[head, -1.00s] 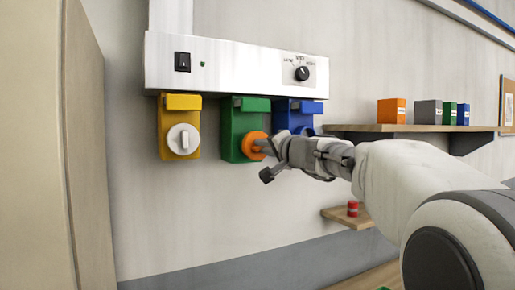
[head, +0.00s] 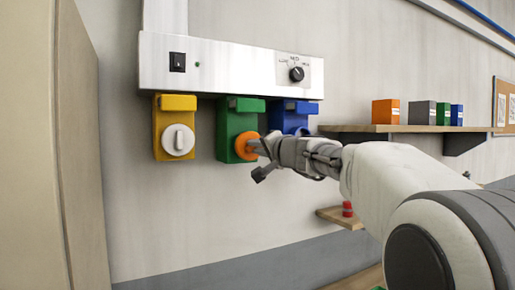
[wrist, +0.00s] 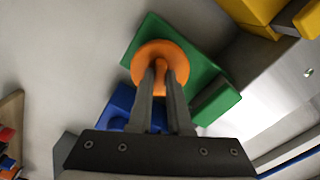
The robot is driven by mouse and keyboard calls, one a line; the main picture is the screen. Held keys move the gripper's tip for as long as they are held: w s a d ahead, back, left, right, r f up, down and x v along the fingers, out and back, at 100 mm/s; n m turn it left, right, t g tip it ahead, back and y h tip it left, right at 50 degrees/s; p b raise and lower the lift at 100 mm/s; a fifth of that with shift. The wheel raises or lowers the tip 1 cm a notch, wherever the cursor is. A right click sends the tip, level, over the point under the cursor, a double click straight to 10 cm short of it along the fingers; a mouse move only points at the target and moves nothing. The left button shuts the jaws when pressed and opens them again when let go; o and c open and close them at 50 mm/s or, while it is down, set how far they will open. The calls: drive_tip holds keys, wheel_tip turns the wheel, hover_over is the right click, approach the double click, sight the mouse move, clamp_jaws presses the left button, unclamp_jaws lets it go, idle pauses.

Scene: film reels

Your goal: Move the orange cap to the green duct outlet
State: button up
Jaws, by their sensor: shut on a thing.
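The orange cap (head: 247,146) is at the front of the green duct outlet (head: 227,113), over its lower part. The cap also shows in the wrist view (wrist: 165,60), in front of the green outlet (wrist: 150,32). My gripper (head: 262,147) reaches it from the right and is shut on the cap's raised middle grip. In the wrist view both fingers (wrist: 162,82) close on that grip. The cap hides the outlet's opening, so I cannot tell how fully it is seated.
A yellow outlet (head: 162,105) with a white cap (head: 178,140) is at the left. A blue outlet (head: 287,122) is at the right, partly behind my gripper. A white panel with a knob (head: 230,66) hangs above. A shelf (head: 400,129) with several small boxes is at the right.

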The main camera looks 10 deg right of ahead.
drive_tip(key=shift+x, duration=0.85)
idle(0.3)
drive_tip(key=o, duration=0.8)
drive_tip(key=shift+c, duration=0.2)
drive_tip(key=b+v, duration=0.7)
drive_tip(key=v, duration=1)
drive_tip(key=shift+s+b, duration=0.25)
drive_tip(key=shift+b, duration=0.05)
drive_tip(key=shift+d+r, duration=0.1)
drive_tip(key=shift+r, duration=0.05)
